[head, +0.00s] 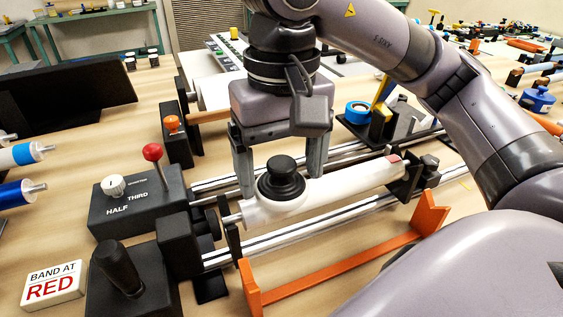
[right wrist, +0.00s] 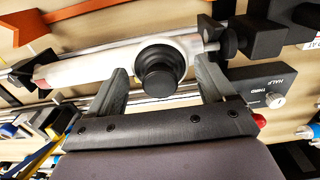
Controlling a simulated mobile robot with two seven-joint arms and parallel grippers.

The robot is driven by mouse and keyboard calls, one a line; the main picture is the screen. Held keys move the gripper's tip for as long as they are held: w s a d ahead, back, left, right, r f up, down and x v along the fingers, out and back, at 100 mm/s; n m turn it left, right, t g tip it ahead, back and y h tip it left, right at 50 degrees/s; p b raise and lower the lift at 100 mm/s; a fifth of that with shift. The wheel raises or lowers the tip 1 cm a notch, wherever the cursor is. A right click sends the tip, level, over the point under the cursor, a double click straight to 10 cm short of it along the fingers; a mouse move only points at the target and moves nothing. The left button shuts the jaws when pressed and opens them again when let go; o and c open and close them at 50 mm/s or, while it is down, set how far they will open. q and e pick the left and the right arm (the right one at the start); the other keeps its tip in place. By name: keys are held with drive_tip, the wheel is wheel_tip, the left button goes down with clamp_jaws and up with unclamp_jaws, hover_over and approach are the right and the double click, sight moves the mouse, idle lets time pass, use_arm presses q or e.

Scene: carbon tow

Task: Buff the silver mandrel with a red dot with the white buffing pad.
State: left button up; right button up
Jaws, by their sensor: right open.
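A pale, whitish-silver mandrel (head: 350,187) lies across the lathe-like stand, with a red mark near its right end. It also shows in the right wrist view (right wrist: 88,66). The white buffing pad (head: 262,204) with a round black knob (head: 281,177) rests on the mandrel's left part; the knob also shows in the right wrist view (right wrist: 158,78). My right gripper (head: 281,180) is open, pointing down, with one finger on each side of the knob and a gap visible on both sides in the right wrist view. My left gripper is not in view.
A black control box (head: 140,200) with a red-topped lever (head: 152,152) stands left of the mandrel. A sign (head: 52,286) reads "BAND AT RED". An orange bracket (head: 340,262) stands in front. A blue tape roll (head: 358,112) sits behind the rails.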

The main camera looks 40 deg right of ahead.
drive_tip(key=c, duration=0.7)
drive_tip(key=shift+c, duration=0.2)
